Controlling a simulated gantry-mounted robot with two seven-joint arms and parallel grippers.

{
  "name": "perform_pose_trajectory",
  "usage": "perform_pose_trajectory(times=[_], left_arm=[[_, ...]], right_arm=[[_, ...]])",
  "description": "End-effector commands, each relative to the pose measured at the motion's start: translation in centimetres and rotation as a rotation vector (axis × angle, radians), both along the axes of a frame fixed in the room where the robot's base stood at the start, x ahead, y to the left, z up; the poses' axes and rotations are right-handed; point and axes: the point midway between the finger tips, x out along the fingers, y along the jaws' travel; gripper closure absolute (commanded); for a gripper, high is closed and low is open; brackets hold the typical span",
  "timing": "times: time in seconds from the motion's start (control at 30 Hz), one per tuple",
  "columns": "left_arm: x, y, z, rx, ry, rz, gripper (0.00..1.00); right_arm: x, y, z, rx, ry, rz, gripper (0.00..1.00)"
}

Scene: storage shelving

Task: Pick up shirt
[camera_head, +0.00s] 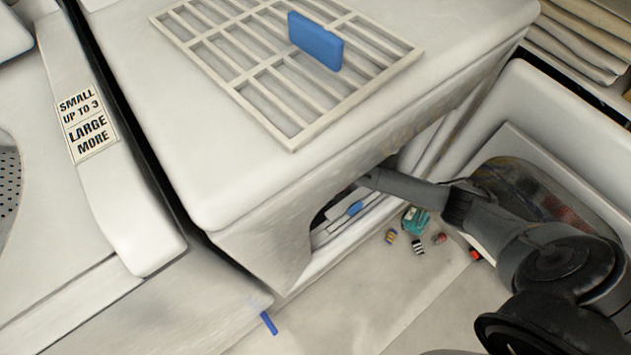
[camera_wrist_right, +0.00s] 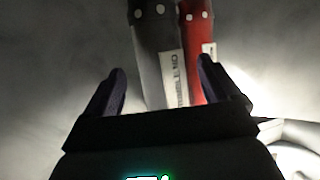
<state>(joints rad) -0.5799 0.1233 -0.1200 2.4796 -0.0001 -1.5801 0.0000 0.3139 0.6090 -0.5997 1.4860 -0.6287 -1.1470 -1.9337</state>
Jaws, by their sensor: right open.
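I cannot make out a shirt for certain in either view. My right gripper (camera_wrist_right: 162,70) is open in the right wrist view. A dark grey item (camera_wrist_right: 155,45) with a white lettered label lies ahead of its fingers, and its lower part shows between them. A red item (camera_wrist_right: 198,45), also with a pale label, is beside it on the right. I cannot tell whether either is a garment. No contact with the fingers is visible. In the head view my right arm reaches into the dark front opening of a white appliance (camera_head: 215,165), hiding the gripper. My left gripper is out of view.
A white rack (camera_head: 250,88) with a blue block (camera_head: 315,41) upright on it lies on the appliance. A teal item (camera_head: 415,219) and several small objects are on the floor. A white bin (camera_head: 560,110) stands at the right.

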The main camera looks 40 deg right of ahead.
Motion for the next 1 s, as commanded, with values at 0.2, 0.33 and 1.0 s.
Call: perform_pose_trajectory(times=[0.2, 0.33, 1.0], left_arm=[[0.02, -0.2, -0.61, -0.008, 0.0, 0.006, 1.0], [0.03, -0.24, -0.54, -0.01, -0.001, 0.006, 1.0], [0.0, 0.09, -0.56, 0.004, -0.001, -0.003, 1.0]], right_arm=[[0.46, -0.31, -0.83, -0.001, -0.002, -0.001, 0.11], [0.45, -0.3, -0.78, -0.001, -0.002, -0.001, 0.11], [0.44, -0.31, -0.76, -0.001, -0.002, -0.001, 0.76]])
